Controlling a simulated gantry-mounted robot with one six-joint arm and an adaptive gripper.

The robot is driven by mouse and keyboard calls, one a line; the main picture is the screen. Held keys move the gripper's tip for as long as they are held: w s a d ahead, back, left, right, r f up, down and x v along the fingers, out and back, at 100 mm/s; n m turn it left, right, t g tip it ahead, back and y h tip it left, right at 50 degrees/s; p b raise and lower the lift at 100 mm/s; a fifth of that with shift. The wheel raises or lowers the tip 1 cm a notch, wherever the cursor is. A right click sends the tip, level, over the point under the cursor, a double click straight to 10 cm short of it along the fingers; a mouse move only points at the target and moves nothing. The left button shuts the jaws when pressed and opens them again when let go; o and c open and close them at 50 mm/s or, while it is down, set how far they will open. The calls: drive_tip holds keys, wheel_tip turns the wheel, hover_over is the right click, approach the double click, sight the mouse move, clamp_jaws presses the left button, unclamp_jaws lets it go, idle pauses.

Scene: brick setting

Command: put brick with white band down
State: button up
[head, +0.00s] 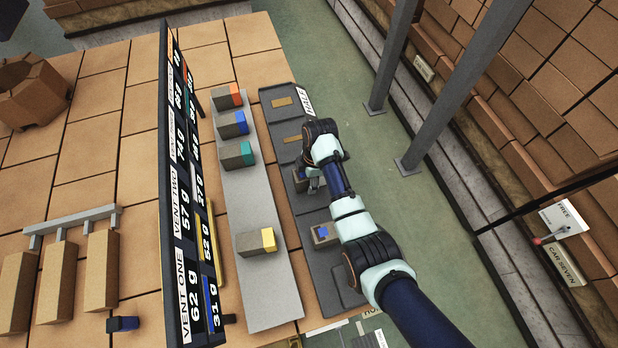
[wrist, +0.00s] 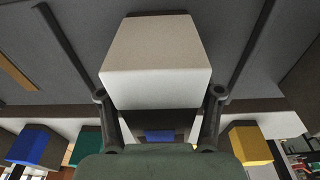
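The brick with the white band (wrist: 158,60) fills the middle of the wrist view, its broad white face between darker grey-brown ends. My gripper (wrist: 160,95) has one finger on each side of it, and both fingertips appear to touch its sides. In the head view my gripper (head: 310,185) is over the middle of the dark grey tray (head: 318,262), and the arm largely hides the brick there. In the wrist view the brick lies between two raised tray dividers. Whether its underside touches the tray floor I cannot tell.
A grey brick with a blue square (head: 324,234) sits in the tray's neighbouring compartment. A grey strip (head: 262,200) left of the tray carries orange, blue (head: 232,124), green (head: 237,154) and yellow-ended (head: 256,242) bricks. A tall dark display board (head: 180,200) stands left of it.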

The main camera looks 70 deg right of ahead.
drive_tip(key=shift+o, duration=0.4)
drive_tip(key=shift+r, duration=0.1)
drive_tip(key=r, duration=0.4)
drive_tip(key=r+p, duration=0.1)
drive_tip(key=r, duration=0.3)
drive_tip(key=s+d+r+p, duration=0.1)
drive_tip(key=r, duration=0.3)
drive_tip(key=shift+r, duration=0.15)
